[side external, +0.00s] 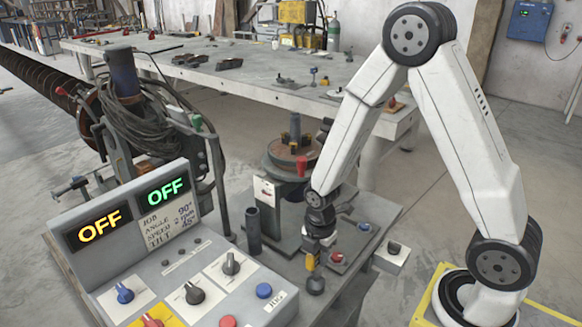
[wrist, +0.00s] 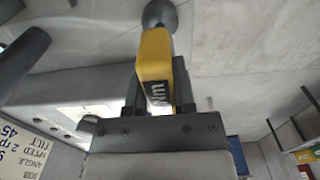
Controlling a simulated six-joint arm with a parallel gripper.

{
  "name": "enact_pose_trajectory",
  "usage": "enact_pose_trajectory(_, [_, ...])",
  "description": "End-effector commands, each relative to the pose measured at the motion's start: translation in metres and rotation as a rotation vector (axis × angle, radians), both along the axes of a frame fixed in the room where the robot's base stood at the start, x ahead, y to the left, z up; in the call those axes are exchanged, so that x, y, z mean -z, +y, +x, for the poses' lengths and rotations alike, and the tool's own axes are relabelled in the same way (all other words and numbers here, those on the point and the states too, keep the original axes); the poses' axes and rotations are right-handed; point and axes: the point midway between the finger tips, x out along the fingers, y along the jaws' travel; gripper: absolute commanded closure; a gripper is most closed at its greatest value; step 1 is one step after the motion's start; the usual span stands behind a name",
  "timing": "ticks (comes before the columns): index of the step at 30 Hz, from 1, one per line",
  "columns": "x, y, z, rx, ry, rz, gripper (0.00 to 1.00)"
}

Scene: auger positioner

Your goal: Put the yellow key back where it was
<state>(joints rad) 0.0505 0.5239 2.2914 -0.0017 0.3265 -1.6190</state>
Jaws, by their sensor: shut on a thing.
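My gripper (side external: 313,248) points down near the front edge of the work table, right of the control panel. It is shut on a yellow key (side external: 311,262), whose dark rounded end (side external: 316,285) hangs below. In the wrist view my gripper (wrist: 157,82) has a finger on each side of the yellow key (wrist: 155,52). A dark label with pale lettering shows on the key, and its dark round end points away from the jaws. The frames do not clearly show where the key was before.
The control panel (side external: 210,262) has two displays reading OFF, several knobs and buttons. A dark upright tube (side external: 253,230) stands behind it. The positioner (side external: 290,155) is behind my gripper. A small box with a red button (side external: 337,257) is close right. A long bench (side external: 235,78) stands behind.

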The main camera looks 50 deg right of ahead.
Motion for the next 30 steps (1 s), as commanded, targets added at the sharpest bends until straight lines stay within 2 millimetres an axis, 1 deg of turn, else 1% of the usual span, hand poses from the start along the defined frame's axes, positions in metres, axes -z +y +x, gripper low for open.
enact_pose_trajectory(8, [0.003, 0.000, 0.000, 0.000, -0.001, 0.000, 1.00])
enact_pose_trajectory(9, [0.003, 0.000, 0.000, 0.000, 0.000, 0.000, 0.55])
enact_pose_trajectory(11, [0.003, 0.000, 0.000, 0.000, 0.000, 0.000, 0.36])
enact_pose_trajectory(12, [0.003, 0.000, 0.000, 0.000, 0.000, 0.000, 0.33])
enact_pose_trajectory(23, [0.002, 0.000, 0.000, 0.000, 0.000, 0.000, 0.33])
enact_pose_trajectory(30, [-0.007, 0.000, 0.001, 0.000, -0.003, 0.000, 0.33])
